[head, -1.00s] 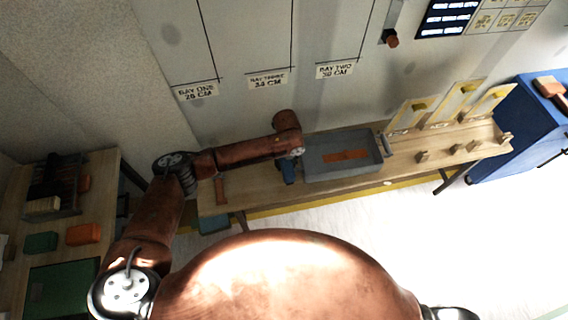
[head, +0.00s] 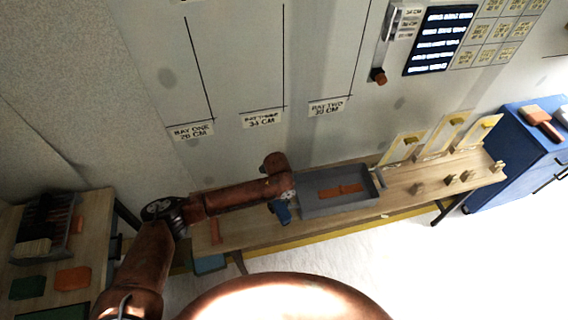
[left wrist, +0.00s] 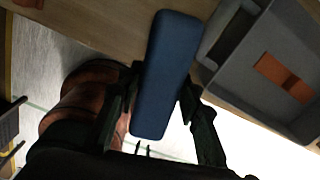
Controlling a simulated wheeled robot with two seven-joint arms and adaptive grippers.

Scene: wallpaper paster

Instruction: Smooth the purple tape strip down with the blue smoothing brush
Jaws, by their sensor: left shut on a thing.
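My left gripper (left wrist: 158,92) is shut on a blue block-shaped thing (left wrist: 168,60), which looks like the blue smoothing brush; its bristles are not clear. In the head view the blue brush (head: 282,211) hangs below my left gripper, at the left end of the grey tray and over the bench's front edge. I see no purple tape strip in either view. My right gripper is not in view.
A wooden bench (head: 235,232) runs along the wall, with a grey tray (head: 345,206) holding an orange piece (head: 338,190). The wall (head: 240,60) has labelled bays with dark vertical lines. A blue cabinet (head: 500,165) stands right; a side table (head: 95,205) stands left.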

